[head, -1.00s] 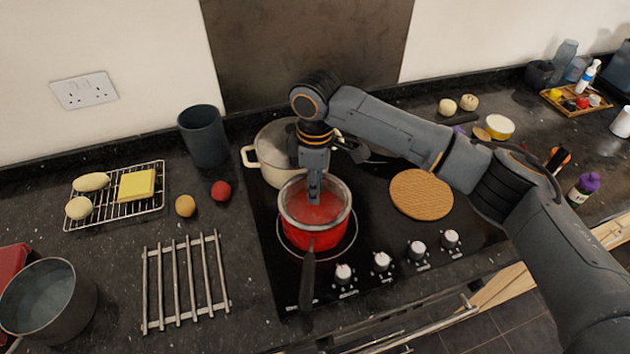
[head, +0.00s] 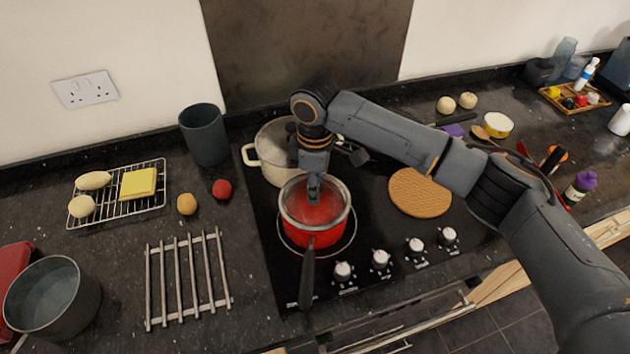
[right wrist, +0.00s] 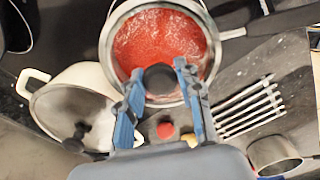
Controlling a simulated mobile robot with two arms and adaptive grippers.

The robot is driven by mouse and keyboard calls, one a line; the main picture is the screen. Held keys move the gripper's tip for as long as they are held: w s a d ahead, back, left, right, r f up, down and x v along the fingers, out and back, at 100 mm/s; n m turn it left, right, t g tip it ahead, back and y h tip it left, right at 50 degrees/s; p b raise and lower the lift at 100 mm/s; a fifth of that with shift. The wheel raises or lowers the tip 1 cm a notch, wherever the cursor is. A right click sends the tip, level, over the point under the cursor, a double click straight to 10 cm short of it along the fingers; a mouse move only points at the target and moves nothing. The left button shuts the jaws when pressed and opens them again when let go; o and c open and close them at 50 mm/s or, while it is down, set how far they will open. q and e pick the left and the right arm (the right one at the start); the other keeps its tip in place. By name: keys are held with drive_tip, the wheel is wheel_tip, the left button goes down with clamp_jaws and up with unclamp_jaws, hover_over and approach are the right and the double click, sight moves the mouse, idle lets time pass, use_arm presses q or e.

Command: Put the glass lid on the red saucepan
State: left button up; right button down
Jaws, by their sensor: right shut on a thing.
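The red saucepan (head: 313,236) stands on the front left of the black hob, its dark handle pointing towards me. The glass lid (head: 331,206) with a grey rim is over its mouth, roughly centred, and red contents show through the glass. I cannot tell whether the rim rests on the pan or is just above it. My right gripper (head: 314,198) points down at the lid's middle. In the right wrist view its blue fingers (right wrist: 158,82) are shut on the lid's dark knob (right wrist: 160,78). My left gripper is not in view.
A cream pot (head: 268,176) with its own glass lid (right wrist: 75,112) stands close behind the saucepan. A round woven trivet (head: 420,192) lies to the right on the hob. A metal bar trivet (head: 188,280) and a grey pot (head: 52,300) are to the left.

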idle(0.5)
drive_tip(key=shift+f+p, duration=0.1)
drive_tip(key=shift+p, duration=0.35)
drive_tip(key=shift+c, duration=1.7)
unclamp_jaws()
drive_tip(key=shift+f, duration=0.1)
wheel_tip(320, 180, up, 7)
drive_tip(key=p, duration=0.7)
